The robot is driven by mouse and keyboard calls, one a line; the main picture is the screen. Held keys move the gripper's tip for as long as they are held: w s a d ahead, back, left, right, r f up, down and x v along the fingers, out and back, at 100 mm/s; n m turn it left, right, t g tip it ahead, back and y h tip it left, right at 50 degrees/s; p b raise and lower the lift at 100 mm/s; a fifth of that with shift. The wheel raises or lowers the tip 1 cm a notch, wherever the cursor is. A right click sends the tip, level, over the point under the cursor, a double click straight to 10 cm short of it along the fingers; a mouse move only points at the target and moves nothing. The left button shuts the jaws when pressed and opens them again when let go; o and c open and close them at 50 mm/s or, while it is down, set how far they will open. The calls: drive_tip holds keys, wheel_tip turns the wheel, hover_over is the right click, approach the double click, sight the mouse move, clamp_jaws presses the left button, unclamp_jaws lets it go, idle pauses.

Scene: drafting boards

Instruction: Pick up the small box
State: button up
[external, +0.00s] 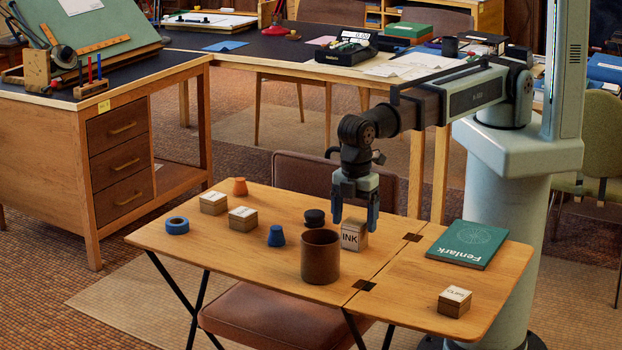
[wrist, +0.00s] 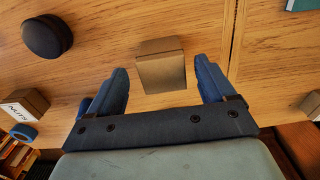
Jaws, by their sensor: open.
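A small wooden box marked INK (external: 354,236) stands on the folding table behind the brown cup. My gripper (external: 355,218) is open above it, pointing down, with one finger to each side of the box. In the wrist view, a plain brown box (wrist: 161,72) shows between the fingertips of my open gripper (wrist: 163,76), apart from both fingers. Other small labelled boxes stand on the table: two at the left (external: 213,203) (external: 243,218) and one at the front right (external: 454,302). Whether the fingertips reach below the INK box's top is hard to tell.
A brown cup (external: 320,257) stands close in front of the INK box. A black round object (external: 314,217), a blue weight-like piece (external: 276,236), an orange one (external: 240,187) and a blue tape roll (external: 177,226) lie leftward. A green book (external: 467,245) lies right.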

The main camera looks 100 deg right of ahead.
sight(355, 234)
drive_tip(key=shift+a+f, duration=0.2)
drive_tip(key=shift+f, duration=2.05)
drive_tip(key=c, duration=1.1)
